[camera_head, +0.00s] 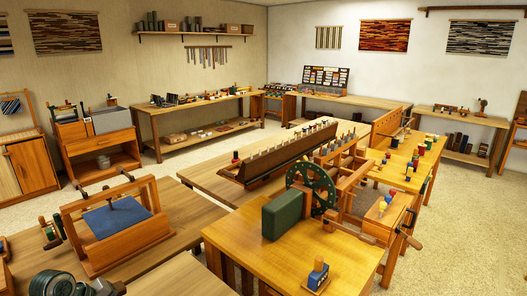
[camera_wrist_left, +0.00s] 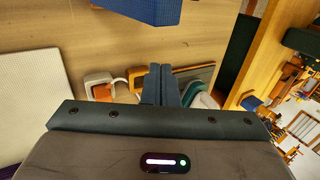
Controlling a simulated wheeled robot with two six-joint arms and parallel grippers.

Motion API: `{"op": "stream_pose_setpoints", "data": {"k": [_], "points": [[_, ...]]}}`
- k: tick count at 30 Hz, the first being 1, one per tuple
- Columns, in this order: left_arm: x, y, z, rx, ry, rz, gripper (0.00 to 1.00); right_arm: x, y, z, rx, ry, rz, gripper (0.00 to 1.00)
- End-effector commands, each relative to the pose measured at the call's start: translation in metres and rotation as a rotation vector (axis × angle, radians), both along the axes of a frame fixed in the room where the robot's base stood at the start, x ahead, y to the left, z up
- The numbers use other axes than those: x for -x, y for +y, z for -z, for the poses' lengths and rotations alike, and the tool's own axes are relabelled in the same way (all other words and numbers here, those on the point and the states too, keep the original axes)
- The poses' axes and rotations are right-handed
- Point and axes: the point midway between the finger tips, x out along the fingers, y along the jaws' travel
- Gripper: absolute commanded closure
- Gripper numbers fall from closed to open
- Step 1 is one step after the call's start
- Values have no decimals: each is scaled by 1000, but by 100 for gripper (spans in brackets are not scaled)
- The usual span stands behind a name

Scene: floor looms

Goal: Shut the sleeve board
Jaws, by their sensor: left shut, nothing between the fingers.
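I cannot tell for sure which thing is the sleeve board. In the wrist view a dark blue padded piece (camera_wrist_left: 150,8) shows at the top edge, cut off by the frame. In the head view a blue panel (camera_head: 116,216) lies inside an upright wooden frame (camera_head: 125,262) on the left table. My left gripper (camera_wrist_left: 160,72) is shut and empty in the wrist view, its fingertips below the blue piece with a gap between in the picture. My right gripper is not in view.
In the head view a green block (camera_head: 284,213) and a dark wheel (camera_head: 312,190) stand on the right table. Bare wood (camera_head: 240,245) lies in front.

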Motion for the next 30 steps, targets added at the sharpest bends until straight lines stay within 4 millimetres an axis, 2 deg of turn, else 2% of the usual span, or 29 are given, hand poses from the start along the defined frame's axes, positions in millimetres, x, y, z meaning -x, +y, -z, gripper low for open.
{"op": "stream_pose_setpoints", "data": {"k": [6, 19, 30], "points": [[9, 7, -1, -1, 0, 1, 100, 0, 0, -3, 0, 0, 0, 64], [12, 10, -1, 0, 1, 0, 100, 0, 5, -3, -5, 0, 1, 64], [27, 23, 2, -2, 2, 0, 100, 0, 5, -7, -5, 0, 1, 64]]}}
